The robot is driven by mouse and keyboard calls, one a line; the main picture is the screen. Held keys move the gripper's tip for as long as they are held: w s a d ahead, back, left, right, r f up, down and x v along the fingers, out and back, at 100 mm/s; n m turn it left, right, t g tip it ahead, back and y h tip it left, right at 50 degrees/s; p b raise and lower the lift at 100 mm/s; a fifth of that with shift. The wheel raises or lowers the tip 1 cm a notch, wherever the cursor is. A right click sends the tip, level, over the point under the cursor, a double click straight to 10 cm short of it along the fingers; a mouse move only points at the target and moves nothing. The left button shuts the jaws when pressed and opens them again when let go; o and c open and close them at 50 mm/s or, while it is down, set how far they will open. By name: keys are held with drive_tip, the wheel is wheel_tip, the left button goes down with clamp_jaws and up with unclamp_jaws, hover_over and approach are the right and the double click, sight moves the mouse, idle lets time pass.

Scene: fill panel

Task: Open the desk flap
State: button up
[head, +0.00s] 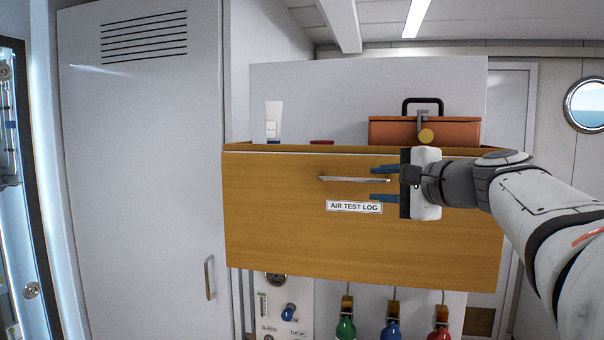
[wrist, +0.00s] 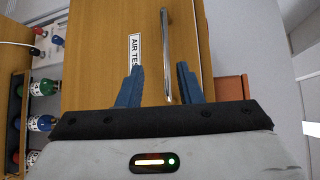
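In the wrist view the handle (wrist: 167,60) extends from ahead down between the two blue fingertips (wrist: 159,70). The fingers are apart, with gaps on both sides of the handle. Whether the fingers overlap the handle in depth is hard to tell.
An orange-brown case (head: 390,132) with a black handle and a white tube (head: 273,122) stand on top behind the flap. Green, blue and red bottles (head: 392,329) hang below. A tall grey locker (head: 140,180) stands to the left.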

sight(359, 180)
drive_tip(key=shift+w+r, duration=0.35)
drive_tip(key=p+x, duration=0.2)
drive_tip(key=x, duration=0.5)
drive_tip(key=shift+w+a+f, duration=0.1)
clamp_jaws()
